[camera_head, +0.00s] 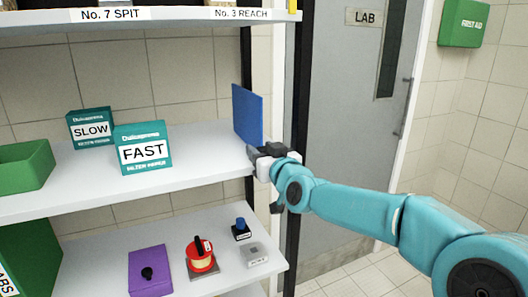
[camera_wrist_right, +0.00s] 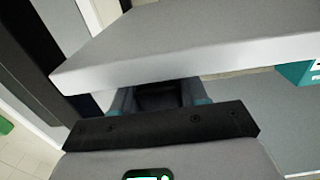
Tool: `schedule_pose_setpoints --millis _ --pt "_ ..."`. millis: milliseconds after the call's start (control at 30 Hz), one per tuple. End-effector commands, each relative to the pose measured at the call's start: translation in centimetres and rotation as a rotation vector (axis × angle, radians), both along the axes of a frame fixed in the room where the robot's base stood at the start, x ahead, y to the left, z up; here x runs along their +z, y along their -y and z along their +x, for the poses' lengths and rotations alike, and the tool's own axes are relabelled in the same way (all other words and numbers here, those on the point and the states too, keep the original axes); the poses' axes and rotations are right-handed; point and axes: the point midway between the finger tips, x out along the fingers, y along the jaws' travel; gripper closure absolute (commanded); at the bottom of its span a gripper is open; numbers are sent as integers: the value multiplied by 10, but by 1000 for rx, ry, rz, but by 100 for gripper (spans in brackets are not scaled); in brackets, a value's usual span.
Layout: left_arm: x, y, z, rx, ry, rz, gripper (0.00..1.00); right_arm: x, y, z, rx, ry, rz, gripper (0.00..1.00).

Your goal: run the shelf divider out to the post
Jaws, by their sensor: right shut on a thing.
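The shelf divider is an upright blue panel (camera_head: 248,113) at the right end of the middle shelf (camera_head: 190,182). My right gripper (camera_head: 262,153) is at the shelf's right front corner and shut on the divider's lower front part. The jaws hide the grip itself. A dark upright post (camera_head: 298,110) stands just right of the divider, with a narrow gap between them in the picture. In the right wrist view, the shelf edge (camera_wrist_right: 150,75) crosses in front of my gripper and the divider cannot be made out. My left gripper is not in view.
Teal FAST (camera_head: 143,150) and SLOW (camera_head: 90,128) boxes and a green bin (camera_head: 24,166) stand left on the middle shelf. A grey door (camera_head: 345,100) is at right.

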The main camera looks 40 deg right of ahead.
Motion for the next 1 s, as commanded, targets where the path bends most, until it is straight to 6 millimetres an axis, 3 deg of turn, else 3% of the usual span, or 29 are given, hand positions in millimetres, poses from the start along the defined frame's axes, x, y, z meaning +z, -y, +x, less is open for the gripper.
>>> schedule_pose_setpoints --millis 167,200,233,533,667,1000 --pt "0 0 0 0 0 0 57 1 0 0 0 4 0 100" --pt "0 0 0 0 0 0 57 1 0 0 0 3 0 44" --pt "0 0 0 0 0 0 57 1 0 0 0 3 0 36" --pt "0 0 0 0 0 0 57 0 2 -1 0 2 0 36" --pt "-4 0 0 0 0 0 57 0 0 -13 0 3 -1 36" --pt "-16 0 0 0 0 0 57 1 -20 -96 0 5 0 36"
